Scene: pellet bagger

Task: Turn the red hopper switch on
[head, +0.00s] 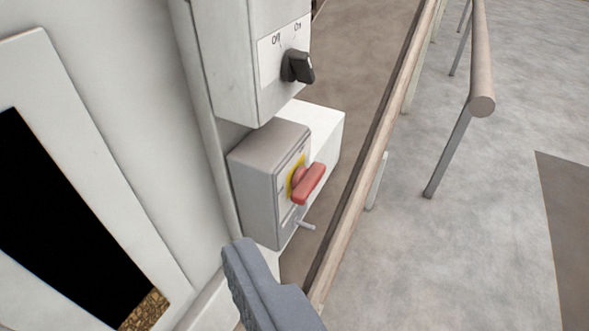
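The red switch handle (308,184) sits on a yellow plate (292,180) on the front of a small grey box (265,185) in the middle of the view. The handle is tilted, its lower end towards the lower left and its upper end towards the upper right. Any markings around it are too small to read. My gripper (245,262) shows at the bottom, below and to the left of the handle and apart from it in the picture. I see dark grey finger parts with a ridged edge; whether they are open or shut is unclear.
Above the grey box, a white box (230,60) carries a black knob (298,67) marked Off and On. A small metal pin (305,225) juts out below the red handle. A dark opening (60,220) with pellets is at left. Railings (375,150) run along the right.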

